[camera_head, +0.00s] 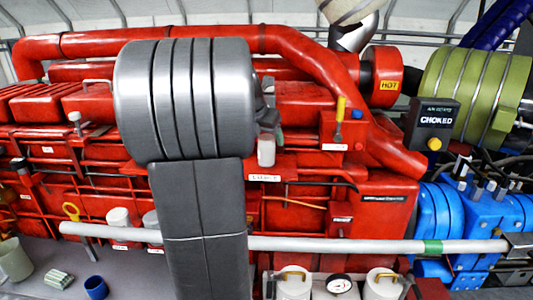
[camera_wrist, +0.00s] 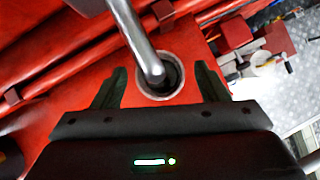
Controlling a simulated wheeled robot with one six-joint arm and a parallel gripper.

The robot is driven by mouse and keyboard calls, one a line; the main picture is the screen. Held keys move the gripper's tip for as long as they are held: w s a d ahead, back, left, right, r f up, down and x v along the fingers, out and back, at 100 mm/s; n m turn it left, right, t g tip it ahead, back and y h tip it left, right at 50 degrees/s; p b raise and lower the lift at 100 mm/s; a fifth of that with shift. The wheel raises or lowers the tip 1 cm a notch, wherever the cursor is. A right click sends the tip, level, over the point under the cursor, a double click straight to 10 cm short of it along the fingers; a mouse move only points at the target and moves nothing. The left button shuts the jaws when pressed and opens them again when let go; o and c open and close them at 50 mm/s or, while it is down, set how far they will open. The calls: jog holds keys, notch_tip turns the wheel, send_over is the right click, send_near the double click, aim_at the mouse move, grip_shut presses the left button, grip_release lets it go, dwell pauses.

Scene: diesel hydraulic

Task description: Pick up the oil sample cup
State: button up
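In the wrist view, a round, light-rimmed cup with a dark inside (camera_wrist: 147,91) stands on a red surface; I take it for the oil sample cup. The end of a grey pipe (camera_wrist: 133,28) hangs over its mouth and hides part of it. My gripper (camera_wrist: 162,70) is open, with one dark finger on each side of the cup and a visible gap to each. In the head view, a pale grey cup (camera_head: 266,152) sits on the red engine above a white label, just right of my arm. My arm hides most of the gripper there.
A pale horizontal rail (camera_head: 370,245) crosses in front of the engine. A blue cup (camera_head: 96,288) and a pale mug (camera_head: 14,260) stand at lower left.

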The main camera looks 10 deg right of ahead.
jog(key=c, duration=1.3)
jog(key=shift+r, duration=0.15)
